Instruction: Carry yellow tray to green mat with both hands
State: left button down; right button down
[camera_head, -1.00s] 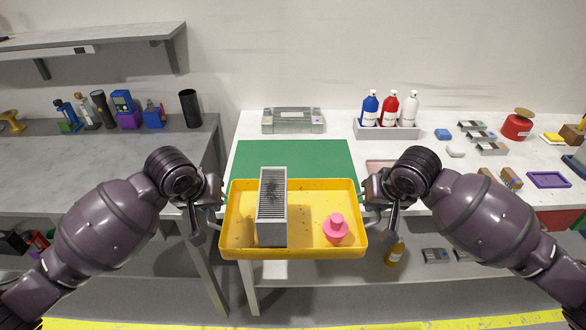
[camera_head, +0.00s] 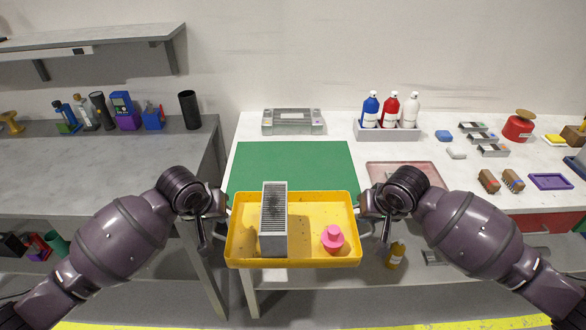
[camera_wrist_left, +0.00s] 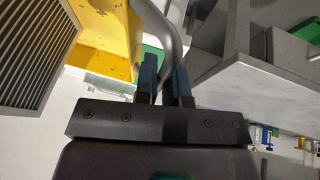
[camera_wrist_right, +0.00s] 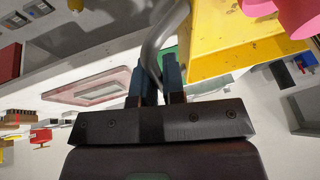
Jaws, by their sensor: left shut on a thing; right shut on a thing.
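The yellow tray (camera_head: 307,258) is held level between my two grippers, in front of the white table's near edge. It carries a grey ribbed block (camera_head: 273,222) at its left and a pink knobbed piece (camera_head: 332,238) at its right. My left gripper (camera_wrist_left: 165,85) is shut on the tray's left grey handle (camera_wrist_left: 170,45). My right gripper (camera_wrist_right: 158,82) is shut on the right grey handle (camera_wrist_right: 160,40). The green mat (camera_head: 292,166) lies flat on the table behind the tray; the tray's far rim overlaps its near edge in the head view.
A grey fixture (camera_head: 293,121) stands behind the mat. A pink-rimmed tray (camera_head: 404,172) lies right of it, near my right gripper. A bottle rack (camera_head: 388,132) stands at the back. A grey bench (camera_head: 110,170) is at the left. The mat's visible surface is bare.

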aim_at(293, 168)
jog(key=i, duration=0.95)
